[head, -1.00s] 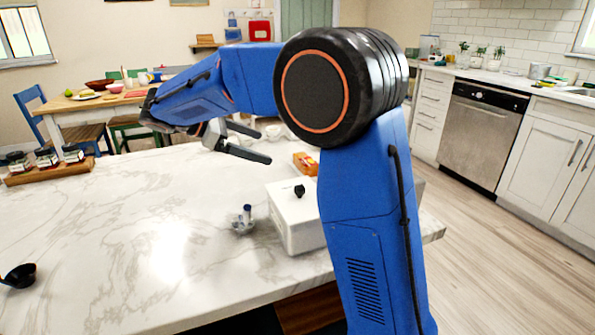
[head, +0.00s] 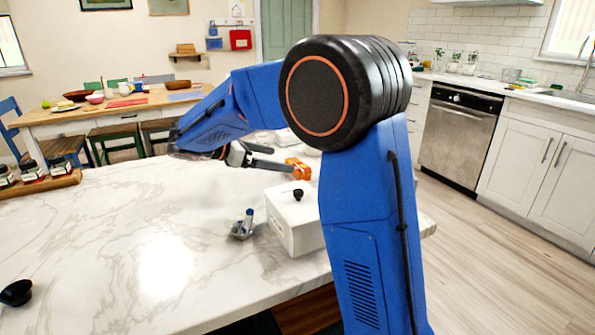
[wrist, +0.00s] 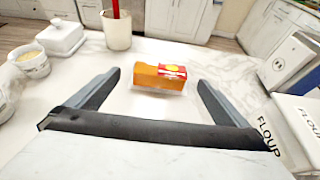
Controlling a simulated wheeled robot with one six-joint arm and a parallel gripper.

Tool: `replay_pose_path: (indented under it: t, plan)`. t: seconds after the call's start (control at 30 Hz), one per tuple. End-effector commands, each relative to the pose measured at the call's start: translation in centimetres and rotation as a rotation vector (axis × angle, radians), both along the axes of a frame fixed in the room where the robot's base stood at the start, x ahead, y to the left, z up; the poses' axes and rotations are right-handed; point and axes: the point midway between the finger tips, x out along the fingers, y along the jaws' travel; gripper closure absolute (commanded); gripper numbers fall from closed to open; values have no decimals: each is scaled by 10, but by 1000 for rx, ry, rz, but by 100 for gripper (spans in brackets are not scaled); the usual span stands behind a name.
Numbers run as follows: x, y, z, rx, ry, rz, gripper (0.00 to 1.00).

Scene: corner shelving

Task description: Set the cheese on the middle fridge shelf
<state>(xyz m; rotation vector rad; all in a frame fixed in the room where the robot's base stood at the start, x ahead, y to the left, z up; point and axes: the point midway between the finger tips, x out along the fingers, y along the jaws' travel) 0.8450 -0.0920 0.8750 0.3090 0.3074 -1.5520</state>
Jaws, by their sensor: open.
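The cheese (wrist: 159,77) is an orange block with a red and yellow label. It lies on the marble counter, apparently on a pale, clear-edged base, in the wrist view. In the head view the cheese (head: 298,169) shows just beyond my gripper, partly hidden by my arm. My gripper (wrist: 154,84) is open and empty, its two fingers spread to either side of the view with the cheese ahead between them. In the head view my gripper (head: 272,157) is low over the counter, left of the cheese. No fridge or fridge shelf is in view.
A white flour box (head: 293,215) stands close on the right; it also shows in the wrist view (wrist: 296,125). A butter dish (wrist: 61,36), a bowl (wrist: 32,63) and a utensil crock (wrist: 117,30) stand around the cheese. The counter's left (head: 110,230) is mostly clear.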

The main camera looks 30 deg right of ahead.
Motion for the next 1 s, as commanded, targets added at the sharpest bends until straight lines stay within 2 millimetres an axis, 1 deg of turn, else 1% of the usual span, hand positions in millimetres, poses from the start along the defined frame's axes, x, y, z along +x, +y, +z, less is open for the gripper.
replay_pose_path:
  t: [0.03, 0.1, 0.37, 0.6, 0.7, 0.93, 0.97, 1.0]
  plan:
    - [-1, -6, -2, -1, 1, -3, 0]
    - [0, -11, -4, -1, 0, -1, 0]
    - [-1, -22, -10, 0, 2, -1, 0]
    - [-3, -50, -24, 0, 2, -2, 0]
    - [-2, -59, -27, -1, 1, -2, 0]
    - [-2, -61, -28, 0, 0, 0, 0]
    - [-2, -61, -28, 0, 0, 0, 2]
    - [-2, -61, -28, 0, 0, 0, 12]
